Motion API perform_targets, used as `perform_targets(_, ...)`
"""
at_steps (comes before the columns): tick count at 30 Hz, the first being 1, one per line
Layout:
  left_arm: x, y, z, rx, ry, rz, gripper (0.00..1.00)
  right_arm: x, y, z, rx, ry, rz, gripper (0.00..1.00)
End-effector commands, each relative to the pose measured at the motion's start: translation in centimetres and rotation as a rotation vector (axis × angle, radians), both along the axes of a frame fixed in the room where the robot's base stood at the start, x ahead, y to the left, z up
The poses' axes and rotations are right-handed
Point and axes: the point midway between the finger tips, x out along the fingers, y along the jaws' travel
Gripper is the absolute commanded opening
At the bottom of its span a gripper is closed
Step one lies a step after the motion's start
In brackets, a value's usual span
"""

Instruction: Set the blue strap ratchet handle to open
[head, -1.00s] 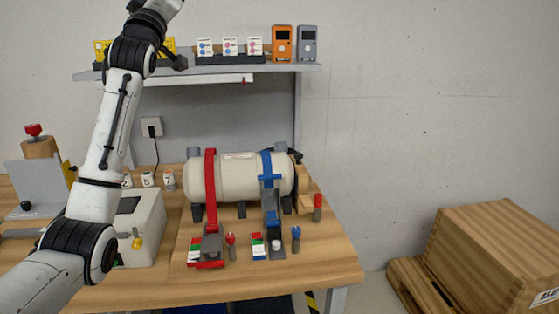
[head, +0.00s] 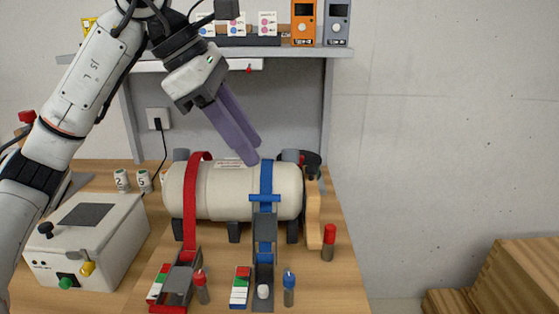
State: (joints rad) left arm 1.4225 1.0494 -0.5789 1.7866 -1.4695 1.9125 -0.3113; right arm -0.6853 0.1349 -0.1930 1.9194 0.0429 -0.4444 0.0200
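The blue strap (head: 266,176) runs over the right part of a cream tank (head: 228,190). Its grey ratchet handle (head: 265,226) has a blue crossbar (head: 265,198) at its upper end, in front of the tank. The handle's lower end meets a grey base (head: 263,297) on the bench. My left gripper (head: 254,153) has two long purple fingers pointing down and right, with the tips in front of the tank's top edge. It appears apart from the ratchet handle and holds nothing visible. The finger gap cannot be judged from this angle. My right gripper is not in view.
A red strap (head: 190,205) with its own ratchet (head: 182,278) lies to the left. Red (head: 201,287) and blue-topped (head: 289,288) posts flank the bases. A control box (head: 85,238) stands left. A shelf (head: 290,52) spans above.

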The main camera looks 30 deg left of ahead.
Motion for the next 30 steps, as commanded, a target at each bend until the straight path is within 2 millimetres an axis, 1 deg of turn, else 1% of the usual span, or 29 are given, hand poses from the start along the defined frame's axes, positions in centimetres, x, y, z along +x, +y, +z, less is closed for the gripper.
perform_targets(1, -0.4, 1.0, -0.6, 0.051, 0.01, 0.003, 0.3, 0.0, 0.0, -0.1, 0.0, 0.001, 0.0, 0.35)
perform_targets(2, -0.5, 1.5, -0.8, 0.071, 0.016, 0.004, 0.3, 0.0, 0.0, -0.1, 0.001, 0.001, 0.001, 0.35)
perform_targets(3, -0.6, 1.8, -1.1, 0.09, 0.021, 0.006, 0.3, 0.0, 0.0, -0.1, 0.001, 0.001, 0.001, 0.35)
perform_targets(5, -0.6, 2.0, -1.6, 0.102, 0.026, 0.005, 0.3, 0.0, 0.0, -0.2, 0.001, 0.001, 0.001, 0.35)
perform_targets(8, -0.2, 1.7, -2.8, 0.102, 0.028, 0.004, 0.3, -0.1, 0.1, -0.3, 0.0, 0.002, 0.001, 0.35)
perform_targets(15, 1.4, 0.6, -6.8, 0.099, 0.029, 0.004, 0.3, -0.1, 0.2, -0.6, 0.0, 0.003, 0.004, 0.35)
perform_targets(21, 2.5, -0.1, -9.4, 0.096, 0.027, 0.003, 0.3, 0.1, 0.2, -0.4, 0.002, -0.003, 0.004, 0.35)
perform_targets(25, 2.8, -0.3, -10.1, 0.096, 0.025, 0.004, 0.3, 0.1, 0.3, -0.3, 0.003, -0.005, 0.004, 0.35)
perform_targets(30, 2.9, -0.4, -10.4, 0.096, 0.024, 0.004, 0.3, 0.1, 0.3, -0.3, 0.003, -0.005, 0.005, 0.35)
